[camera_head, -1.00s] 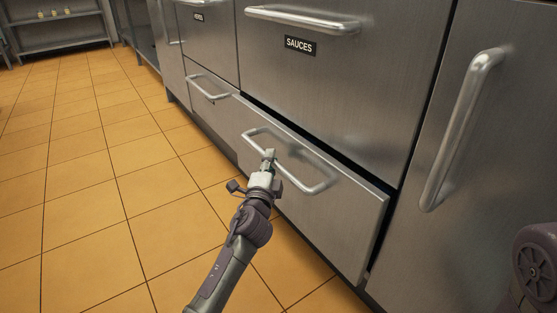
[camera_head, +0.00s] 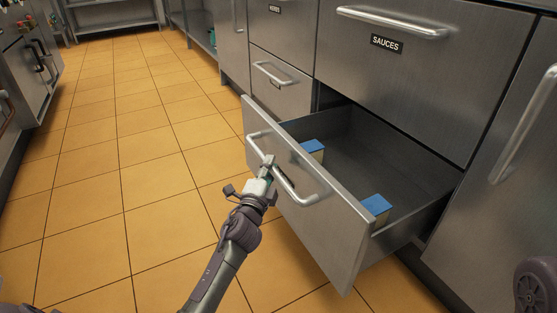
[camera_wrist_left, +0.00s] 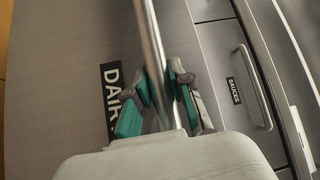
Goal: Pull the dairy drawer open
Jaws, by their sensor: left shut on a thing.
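The dairy drawer (camera_head: 330,232) is a steel drawer low in the cabinet, and it stands well open in the head view. Its bar handle (camera_head: 312,196) runs across the front. My left gripper (camera_head: 267,166) is shut on the handle near its left part. In the left wrist view the green-padded fingers (camera_wrist_left: 156,100) sit on both sides of the bar. A black label reading "DAIR" (camera_wrist_left: 114,92) shows beside them, its end hidden by the gripper. Inside the drawer are two blue-topped boxes (camera_head: 376,205) near the front panel. My right gripper is not in view.
The closed SAUCES drawer (camera_head: 420,70) is above, with its own handle (camera_head: 392,22). A smaller closed drawer (camera_head: 280,85) is to the left. A tall door handle (camera_head: 530,120) is at the right. The tiled floor (camera_head: 120,190) at left is clear.

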